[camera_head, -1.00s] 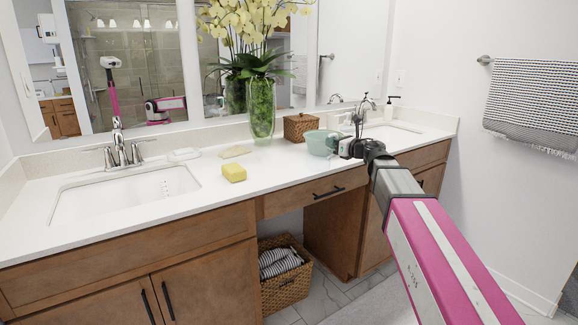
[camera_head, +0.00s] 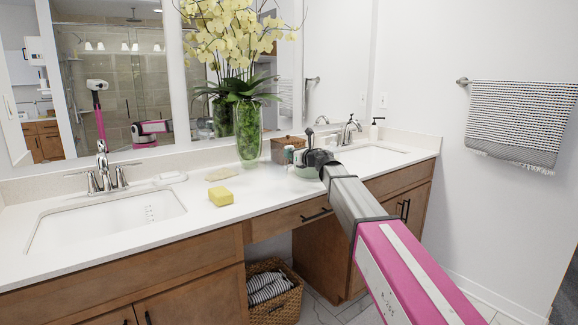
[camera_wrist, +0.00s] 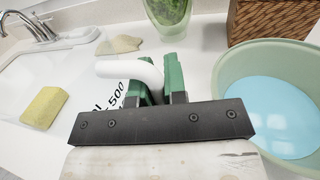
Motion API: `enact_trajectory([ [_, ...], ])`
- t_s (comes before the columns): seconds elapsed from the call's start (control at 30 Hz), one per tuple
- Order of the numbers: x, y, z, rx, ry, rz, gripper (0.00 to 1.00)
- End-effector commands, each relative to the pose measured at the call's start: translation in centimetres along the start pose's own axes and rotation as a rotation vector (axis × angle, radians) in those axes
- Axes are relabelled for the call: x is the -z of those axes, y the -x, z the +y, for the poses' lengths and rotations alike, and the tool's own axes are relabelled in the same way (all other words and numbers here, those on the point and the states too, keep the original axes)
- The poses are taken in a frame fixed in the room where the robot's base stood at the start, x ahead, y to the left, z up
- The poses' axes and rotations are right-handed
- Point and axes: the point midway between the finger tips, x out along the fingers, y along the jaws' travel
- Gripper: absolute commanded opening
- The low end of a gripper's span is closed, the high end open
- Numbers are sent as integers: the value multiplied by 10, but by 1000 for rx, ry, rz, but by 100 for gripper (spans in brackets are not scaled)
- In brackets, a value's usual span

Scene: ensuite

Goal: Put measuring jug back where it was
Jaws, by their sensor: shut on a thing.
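In the wrist view the measuring jug (camera_wrist: 112,92) is whitish with dark markings that include "500". Its pale, rounded handle (camera_wrist: 128,70) runs between the green fingertips. My gripper (camera_wrist: 158,80) is shut on the handle, and its dark palm hides much of the jug. The jug is above the white counter (camera_wrist: 80,70); I cannot tell whether it touches it. In the head view my gripper (camera_head: 297,157) is over the counter near the wicker box, and the jug cannot be made out clearly there.
A pale green bowl (camera_wrist: 222,78) with a blue inside stands close right of my gripper. A wicker box (camera_wrist: 268,18) and green-filled vase (camera_head: 249,135) stand behind. A yellow sponge (camera_head: 220,197) and a tan item (camera_head: 220,174) lie left. The front counter is clear.

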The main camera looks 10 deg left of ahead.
Motion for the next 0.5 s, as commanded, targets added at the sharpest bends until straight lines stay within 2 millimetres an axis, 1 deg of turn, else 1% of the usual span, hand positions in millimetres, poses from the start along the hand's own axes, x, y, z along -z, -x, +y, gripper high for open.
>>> enact_trajectory([
  [0.03,4,-7,-5,0,0,1,0],
  [0.1,7,-10,-7,0,1,0,0],
  [0.27,12,-12,-8,0,0,0,0],
  [0.5,43,-11,-8,0,-1,0,0],
])
